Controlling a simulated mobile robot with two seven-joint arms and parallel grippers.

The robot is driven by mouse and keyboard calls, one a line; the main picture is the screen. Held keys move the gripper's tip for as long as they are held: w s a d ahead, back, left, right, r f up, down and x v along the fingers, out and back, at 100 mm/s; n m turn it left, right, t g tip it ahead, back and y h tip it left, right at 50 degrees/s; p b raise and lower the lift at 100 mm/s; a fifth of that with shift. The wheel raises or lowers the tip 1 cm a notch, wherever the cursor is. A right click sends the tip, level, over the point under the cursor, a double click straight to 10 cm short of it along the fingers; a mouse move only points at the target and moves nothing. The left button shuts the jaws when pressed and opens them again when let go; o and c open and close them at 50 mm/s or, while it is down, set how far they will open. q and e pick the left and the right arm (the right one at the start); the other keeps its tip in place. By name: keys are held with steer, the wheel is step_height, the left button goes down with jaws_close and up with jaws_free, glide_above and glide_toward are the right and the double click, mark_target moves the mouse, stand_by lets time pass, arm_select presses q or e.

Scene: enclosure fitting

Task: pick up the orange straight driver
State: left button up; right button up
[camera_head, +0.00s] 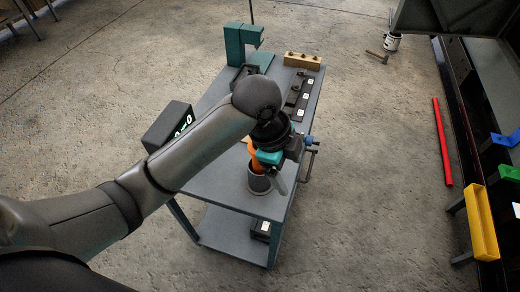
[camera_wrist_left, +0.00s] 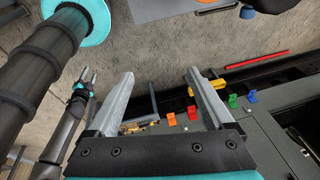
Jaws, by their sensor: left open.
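An orange handle, apparently the orange straight driver (camera_head: 251,147), stands in a grey cylindrical cup (camera_head: 259,183) at the near end of the workbench. My left arm and wrist partly cover it in the head view. My left gripper (camera_head: 284,172) is open, close to the cup on its right side. In the left wrist view the two fingers of the left gripper (camera_wrist_left: 160,75) are spread with nothing between them. An orange patch shows at the top edge there; I cannot tell what it is. What looks like my right gripper (camera_wrist_left: 85,82) is small at the left.
The blue-grey workbench (camera_head: 215,185) carries a teal press (camera_head: 238,45), a wooden block with pegs (camera_head: 302,60) and a black box with a lit display (camera_head: 170,122). A clamp (camera_head: 309,150) sits at its right edge.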

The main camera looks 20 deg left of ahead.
arm_select(q)
steer(key=w+a+r+m+y, duration=0.1)
steer(key=w+a+r+m, duration=0.1)
steer(key=r, duration=0.1)
steer(key=w+a+r+m+g+y, duration=0.1)
steer(key=w+a+r+m, duration=0.1)
steer(key=a+r+m, duration=0.1)
steer(key=w+a+r+m+y, duration=0.1)
steer(key=w+a+r+m, duration=0.1)
steer(key=r, duration=0.3)
steer(key=shift+w+a+m, duration=0.4)
steer(key=shift+w+a, duration=0.2)
step_height(320, 180, down, 9)
steer(key=shift+f, duration=0.2)
steer(key=shift+w+a+f, duration=0.1)
steer(key=shift+w+f, duration=0.05)
steer(key=shift+f, duration=1.25)
steer(key=shift+w+a+f, duration=0.1)
steer(key=shift+w+f, duration=0.05)
steer(key=shift+f, duration=1.2)
steer(key=shift+d, duration=0.1)
jaws_close()
steer(key=shift+w+r, duration=0.15)
